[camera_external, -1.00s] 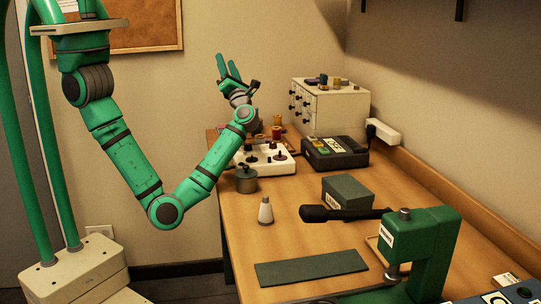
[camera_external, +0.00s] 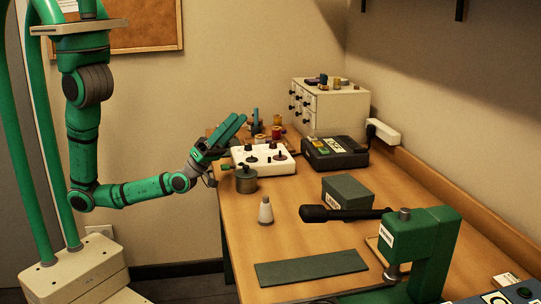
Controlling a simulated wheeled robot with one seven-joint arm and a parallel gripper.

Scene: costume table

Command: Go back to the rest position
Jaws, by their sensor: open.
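My green arm hangs from the stand at the left. Its forearm reaches right toward the table's left edge. My gripper (camera_external: 236,124) is open and empty, with its green fingers pointing up and to the right. In the picture it overlaps the back left corner of the table, beside the white box with dark knobs (camera_external: 263,158). The single view does not show clearly how far it is from that box or the spools behind it.
The wooden table (camera_external: 308,235) holds a grey lidded pot (camera_external: 246,180), a pale cone (camera_external: 265,211), a dark green block (camera_external: 345,191), a flat green mat (camera_external: 311,268) and a green press (camera_external: 424,245). A drawer cabinet (camera_external: 338,108) stands at the back.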

